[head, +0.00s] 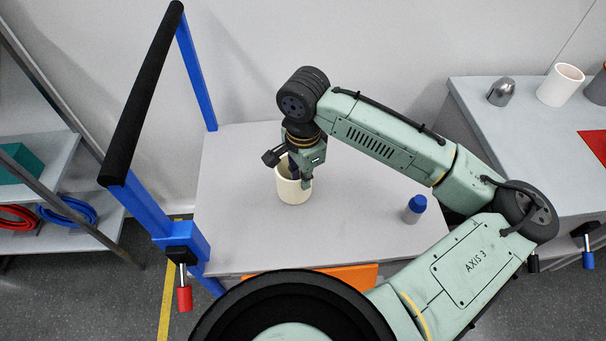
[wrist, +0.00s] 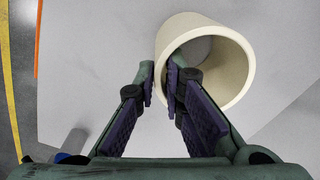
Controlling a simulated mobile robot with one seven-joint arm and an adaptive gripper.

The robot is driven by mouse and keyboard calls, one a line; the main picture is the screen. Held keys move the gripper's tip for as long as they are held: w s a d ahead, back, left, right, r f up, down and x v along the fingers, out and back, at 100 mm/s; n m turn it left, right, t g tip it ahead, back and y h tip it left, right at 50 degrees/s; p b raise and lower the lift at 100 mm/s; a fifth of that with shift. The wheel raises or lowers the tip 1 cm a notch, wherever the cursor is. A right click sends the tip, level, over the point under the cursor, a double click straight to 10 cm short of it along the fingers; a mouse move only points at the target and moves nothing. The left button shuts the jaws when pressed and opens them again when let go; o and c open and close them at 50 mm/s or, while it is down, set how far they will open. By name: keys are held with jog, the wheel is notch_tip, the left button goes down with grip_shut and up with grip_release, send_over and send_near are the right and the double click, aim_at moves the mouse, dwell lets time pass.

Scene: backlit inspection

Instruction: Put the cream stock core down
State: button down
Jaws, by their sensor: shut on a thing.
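The cream stock core (head: 294,191) is a short, hollow, open-topped tube over the grey table (head: 350,235), left of its middle. It looks about upright. My gripper (head: 301,171) reaches down to its rim and is shut on its wall. In the wrist view, one finger of my gripper (wrist: 160,82) is inside the core (wrist: 237,72) and the other is outside, with the wall between them. I cannot tell whether the core's base touches the table.
A grey bottle with a blue cap (head: 414,209) stands on the table to the right. An orange item (head: 352,276) shows at the front edge. A blue frame with a black bar (head: 145,95) rises at left.

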jog(key=c, duration=2.2)
grip_release()
jog(key=shift+f, duration=0.2)
jog(key=o, duration=0.5)
jog(key=shift+r, duration=0.1)
notch_tip(320, 180, up, 12)
jog(key=shift+s+r+b, duration=0.1)
jog(key=shift+r+b, duration=0.05)
jog(key=shift+b, duration=0.25)
